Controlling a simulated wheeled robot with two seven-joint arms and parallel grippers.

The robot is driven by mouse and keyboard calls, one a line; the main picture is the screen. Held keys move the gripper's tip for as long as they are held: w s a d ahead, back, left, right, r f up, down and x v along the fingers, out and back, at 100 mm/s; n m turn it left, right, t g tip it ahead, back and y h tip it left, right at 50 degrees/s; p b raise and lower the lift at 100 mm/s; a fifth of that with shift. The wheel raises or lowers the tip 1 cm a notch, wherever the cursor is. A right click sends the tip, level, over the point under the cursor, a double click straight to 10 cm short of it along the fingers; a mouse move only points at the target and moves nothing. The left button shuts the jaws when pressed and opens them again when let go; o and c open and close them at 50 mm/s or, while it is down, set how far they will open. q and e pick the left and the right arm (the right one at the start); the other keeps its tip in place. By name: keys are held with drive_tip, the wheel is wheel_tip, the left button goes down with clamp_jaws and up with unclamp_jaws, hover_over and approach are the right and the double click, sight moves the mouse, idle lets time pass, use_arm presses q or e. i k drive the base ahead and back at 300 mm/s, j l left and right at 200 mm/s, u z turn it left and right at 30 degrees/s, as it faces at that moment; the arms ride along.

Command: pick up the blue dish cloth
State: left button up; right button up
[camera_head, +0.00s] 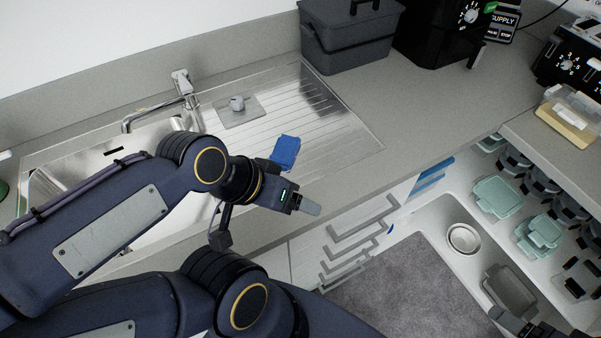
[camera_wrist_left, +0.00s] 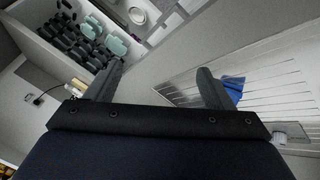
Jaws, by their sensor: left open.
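The blue dish cloth (camera_head: 285,151) lies folded on the ribbed metal drainboard, near its front edge. It also shows in the left wrist view (camera_wrist_left: 235,85), partly hidden behind the right-hand finger. My left gripper (camera_head: 308,206) is over the counter's front edge, below and slightly right of the cloth in the head view, apart from it. Its two fingers stand wide apart and empty in the left wrist view (camera_wrist_left: 158,86). A dark part at the bottom right of the head view may be my right gripper; it is cut off and its jaws are unclear.
A grey sponge holder or similar small item (camera_head: 237,104) sits on the drainboard behind the cloth. The faucet (camera_head: 183,86) and sink are to the left. A dark grey bin (camera_head: 350,38) stands behind.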

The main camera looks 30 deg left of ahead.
sight(284, 152)
drive_tip(key=u, duration=0.45)
drive_tip(key=i+l+u, duration=0.1)
drive_tip(key=u, duration=0.3)
drive_tip(key=l+u, duration=0.1)
drive_tip(key=u, duration=0.35)
drive_tip(key=l+u, duration=0.1)
drive_tip(key=u, duration=0.3)
drive_tip(key=l+u, duration=0.1)
drive_tip(key=u, duration=0.35)
drive_tip(key=l+u, duration=0.1)
drive_tip(key=u, duration=0.3)
